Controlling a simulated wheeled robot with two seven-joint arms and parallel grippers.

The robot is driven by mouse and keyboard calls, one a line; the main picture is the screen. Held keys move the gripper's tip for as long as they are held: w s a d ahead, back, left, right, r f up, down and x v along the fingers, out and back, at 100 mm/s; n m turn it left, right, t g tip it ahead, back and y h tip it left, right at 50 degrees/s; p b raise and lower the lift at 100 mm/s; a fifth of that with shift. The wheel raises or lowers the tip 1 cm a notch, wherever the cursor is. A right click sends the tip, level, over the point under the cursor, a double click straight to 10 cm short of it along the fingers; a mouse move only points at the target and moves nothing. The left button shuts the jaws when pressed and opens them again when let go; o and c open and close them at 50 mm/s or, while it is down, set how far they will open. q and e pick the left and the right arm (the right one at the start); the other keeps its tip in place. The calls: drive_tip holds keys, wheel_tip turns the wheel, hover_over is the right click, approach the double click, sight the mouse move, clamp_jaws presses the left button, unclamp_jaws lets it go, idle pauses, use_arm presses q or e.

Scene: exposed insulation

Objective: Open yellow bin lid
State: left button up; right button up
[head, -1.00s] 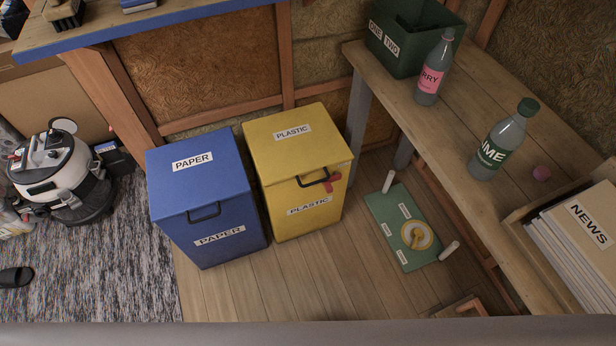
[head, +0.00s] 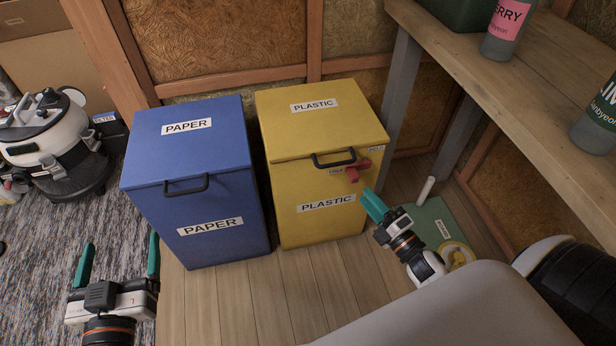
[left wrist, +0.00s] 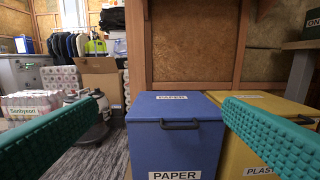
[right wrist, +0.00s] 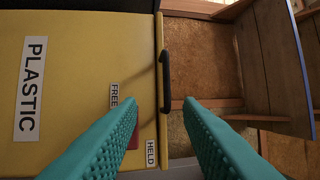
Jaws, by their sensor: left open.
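The yellow bin (head: 310,225) stands on the wood floor with its lid (head: 315,125) shut. A black handle (head: 334,158) is on the lid's front edge. A red latch (head: 357,171) sits right of the handle, between small FREE and HELD labels. My right gripper (head: 372,203) is open and empty, in front of the bin's right side, just below the latch. In the right wrist view the handle (right wrist: 165,82) lies beyond the open fingers; the left finger hides most of the latch. My left gripper (head: 120,248) is open and empty, front left of the blue bin.
The blue PAPER bin (head: 195,225) stands beside the yellow bin, its lid shut. A wooden workbench (head: 500,80) with bottles is at the right. A green board (head: 440,225) lies on the floor beneath it. A vacuum cleaner (head: 55,150) stands at the left.

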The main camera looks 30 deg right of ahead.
sight(338, 163)
use_arm(q)
wheel_tip(338, 163, up, 8)
drive_tip(key=s+t+h+b, duration=0.1)
drive_tip(key=s+t, duration=0.1)
drive_tip(key=t, duration=0.3)
drive_tip(key=shift+h+b, duration=0.3)
drive_tip(key=shift+b, duration=0.1)
use_arm(e)
drive_tip(key=shift+n+y, duration=0.3)
drive_tip(key=shift+n, duration=0.1)
drive_tip(key=shift+r+x, duration=0.2)
drive_tip(key=shift+x, duration=2.95)
drive_tip(key=shift+r+x, duration=0.2)
drive_tip(key=shift+x, duration=2.95)
use_arm(q)
drive_tip(key=shift+w+d+f, duration=0.1)
use_arm(e)
drive_tip(key=shift+s+a, duration=0.1)
drive_tip(key=shift+a, duration=0.1)
drive_tip(key=shift+c, duration=0.4)
clamp_jaws()
